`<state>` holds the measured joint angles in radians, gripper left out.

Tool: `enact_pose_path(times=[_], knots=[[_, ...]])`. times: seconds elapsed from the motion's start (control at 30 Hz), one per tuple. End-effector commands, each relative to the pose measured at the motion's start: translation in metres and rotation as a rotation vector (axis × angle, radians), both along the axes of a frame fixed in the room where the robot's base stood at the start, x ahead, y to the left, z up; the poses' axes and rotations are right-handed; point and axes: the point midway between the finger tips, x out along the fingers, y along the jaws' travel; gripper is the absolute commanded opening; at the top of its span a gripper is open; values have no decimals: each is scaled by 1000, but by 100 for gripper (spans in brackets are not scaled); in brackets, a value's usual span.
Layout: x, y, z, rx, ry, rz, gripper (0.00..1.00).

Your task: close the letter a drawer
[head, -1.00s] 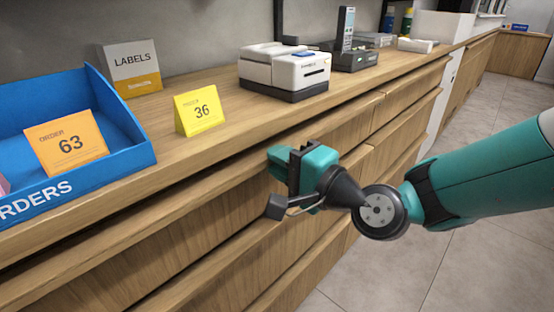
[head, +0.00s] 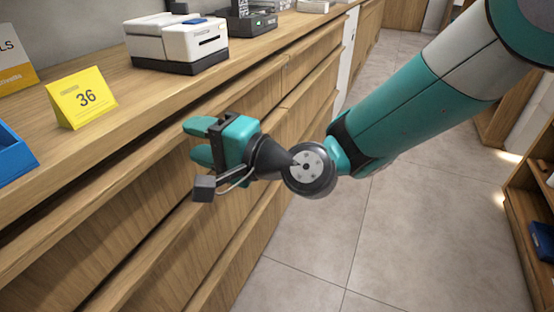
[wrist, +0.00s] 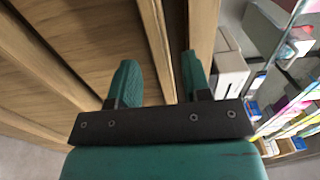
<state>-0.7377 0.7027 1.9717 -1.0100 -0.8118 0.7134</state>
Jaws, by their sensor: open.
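The counter front has wooden drawers (head: 150,215) in several rows. No letter shows on any of them, so I cannot tell which is the letter a drawer. My gripper (head: 192,143) is in front of the upper drawer fronts, below the counter's edge. In the wrist view my gripper (wrist: 160,80) has its two teal fingers apart with nothing between them, pointing at the wooden fronts. A wooden ledge runs past beyond the fingers. Whether a finger touches the wood I cannot tell.
On the counter top (head: 130,105) stand a yellow card (head: 82,97) reading 36, a white label printer (head: 177,42) and a blue tray (head: 12,155) at the left edge. Grey tiled floor (head: 350,240) lies clear at the right. A wooden shelf (head: 530,190) stands at the far right.

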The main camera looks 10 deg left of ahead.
Motion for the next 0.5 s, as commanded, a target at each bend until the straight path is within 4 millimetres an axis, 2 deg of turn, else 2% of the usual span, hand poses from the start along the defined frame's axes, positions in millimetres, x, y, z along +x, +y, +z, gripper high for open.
enact_pose_path(times=[0.3, 0.5], knots=[[-15, -81, -4, 0, 3, -6, 44], [-25, -122, -3, 1, 2, -5, 44]])
